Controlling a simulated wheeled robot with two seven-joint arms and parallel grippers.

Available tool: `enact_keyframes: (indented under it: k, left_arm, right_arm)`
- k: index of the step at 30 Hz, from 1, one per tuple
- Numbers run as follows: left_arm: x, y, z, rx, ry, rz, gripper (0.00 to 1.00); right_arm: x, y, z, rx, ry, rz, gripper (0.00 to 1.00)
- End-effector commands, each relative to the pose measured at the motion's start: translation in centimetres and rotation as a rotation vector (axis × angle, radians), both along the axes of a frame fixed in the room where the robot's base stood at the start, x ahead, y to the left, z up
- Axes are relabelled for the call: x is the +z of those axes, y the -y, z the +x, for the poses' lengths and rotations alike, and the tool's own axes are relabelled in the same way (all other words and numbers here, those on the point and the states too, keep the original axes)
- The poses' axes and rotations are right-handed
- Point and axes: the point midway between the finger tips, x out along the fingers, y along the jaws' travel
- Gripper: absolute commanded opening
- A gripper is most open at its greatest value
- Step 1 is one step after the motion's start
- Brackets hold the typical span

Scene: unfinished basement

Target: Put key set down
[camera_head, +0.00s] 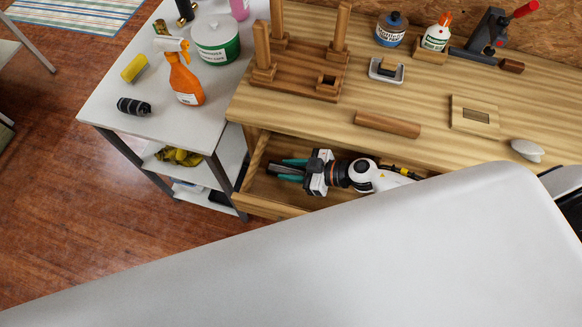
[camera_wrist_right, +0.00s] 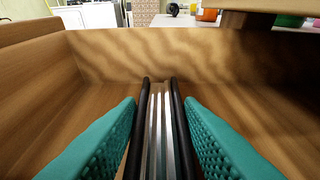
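The key set (camera_wrist_right: 160,130), with black side bars and silver keys between them, lies lengthwise between the teal fingers of my right gripper (camera_wrist_right: 160,105) in the right wrist view. The fingers press close on both sides of it. In the head view my right gripper (camera_head: 289,170) is inside the open wooden drawer (camera_head: 268,205) of the workbench, pointing left. The key set's dark end (camera_head: 272,169) sticks out past the fingertips. Whether it touches the drawer floor cannot be told. My left gripper is not in view.
The drawer walls (camera_wrist_right: 235,55) rise around the gripper. Above is the workbench top (camera_head: 300,112) with a wooden stand (camera_head: 300,80), a wood bar (camera_head: 387,124) and bottles. A grey cart (camera_head: 150,115) at left holds an orange spray bottle (camera_head: 185,85) and a tub (camera_head: 216,45).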

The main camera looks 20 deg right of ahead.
Motion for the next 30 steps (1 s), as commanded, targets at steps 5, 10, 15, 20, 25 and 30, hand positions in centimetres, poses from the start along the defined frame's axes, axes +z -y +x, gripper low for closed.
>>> enact_keyframes:
  k: [5,10,15,20,25,30]
  left_arm:
    - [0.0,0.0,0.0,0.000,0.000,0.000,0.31]
    - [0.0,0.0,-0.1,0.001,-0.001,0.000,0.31]
    - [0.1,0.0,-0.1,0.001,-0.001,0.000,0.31]
    - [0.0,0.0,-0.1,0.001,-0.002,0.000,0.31]
    - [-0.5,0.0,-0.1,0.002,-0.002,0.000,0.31]
    - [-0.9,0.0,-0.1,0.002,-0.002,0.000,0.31]
  right_arm:
    - [0.1,0.0,0.0,0.000,0.001,0.001,0.52]
    - [0.1,0.0,0.0,0.000,0.001,0.001,0.52]
    - [0.6,0.4,-0.3,0.000,-0.001,0.001,0.52]
    - [1.7,2.6,-1.9,0.001,-0.002,-0.002,0.52]
    - [2.9,5.6,-3.9,0.000,-0.004,-0.002,0.52]
    - [4.1,7.9,-5.4,-0.001,-0.003,-0.001,0.52]
